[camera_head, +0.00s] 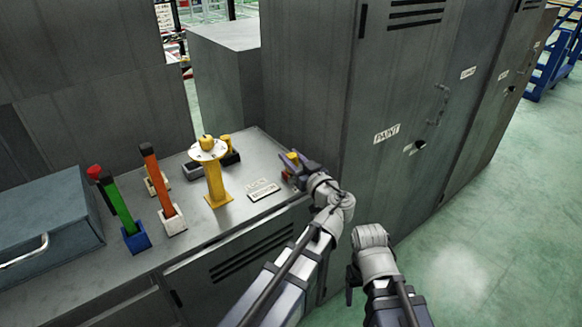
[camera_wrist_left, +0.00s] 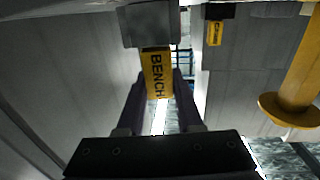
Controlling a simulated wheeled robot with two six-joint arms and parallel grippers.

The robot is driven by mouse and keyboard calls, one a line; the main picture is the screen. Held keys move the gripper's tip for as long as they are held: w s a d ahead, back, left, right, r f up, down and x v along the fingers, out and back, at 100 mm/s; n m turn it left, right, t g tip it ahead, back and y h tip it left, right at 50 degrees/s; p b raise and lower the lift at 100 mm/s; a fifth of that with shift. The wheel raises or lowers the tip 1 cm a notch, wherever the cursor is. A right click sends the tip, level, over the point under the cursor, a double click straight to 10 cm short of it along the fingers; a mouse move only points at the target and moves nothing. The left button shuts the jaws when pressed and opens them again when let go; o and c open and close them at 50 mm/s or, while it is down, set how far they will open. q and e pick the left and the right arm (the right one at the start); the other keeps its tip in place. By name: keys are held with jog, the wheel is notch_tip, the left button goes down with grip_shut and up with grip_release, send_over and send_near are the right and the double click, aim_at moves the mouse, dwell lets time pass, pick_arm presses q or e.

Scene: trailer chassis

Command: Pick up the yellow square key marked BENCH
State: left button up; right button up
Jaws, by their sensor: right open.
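The yellow key marked BENCH (camera_wrist_left: 158,73) stands in a dark grey block (camera_wrist_left: 150,24) in the left wrist view, where the picture is upside down. In the head view a small yellow piece (camera_head: 293,157) shows at the tips of my left gripper (camera_head: 297,168), at the right end of the bench. My left gripper's two dark fingers (camera_wrist_left: 158,92) lie on either side of the key, very close to its edges. Whether they press on it cannot be told. My right gripper (camera_head: 352,286) hangs low in front of the lockers, away from the bench, with nothing seen in it.
A yellow post with a white disc (camera_head: 212,190) stands left of my left gripper. A label plate (camera_head: 263,190) lies between. Green (camera_head: 122,208) and orange-red (camera_head: 158,180) handled tools stand further left, near a blue-grey toolbox (camera_head: 45,220). Tall lockers (camera_head: 400,80) rise behind right.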

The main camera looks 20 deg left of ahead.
pick_arm(q)
grip_shut()
dwell(0.3)
notch_tip(320, 180, up, 10)
jog(key=p, duration=1)
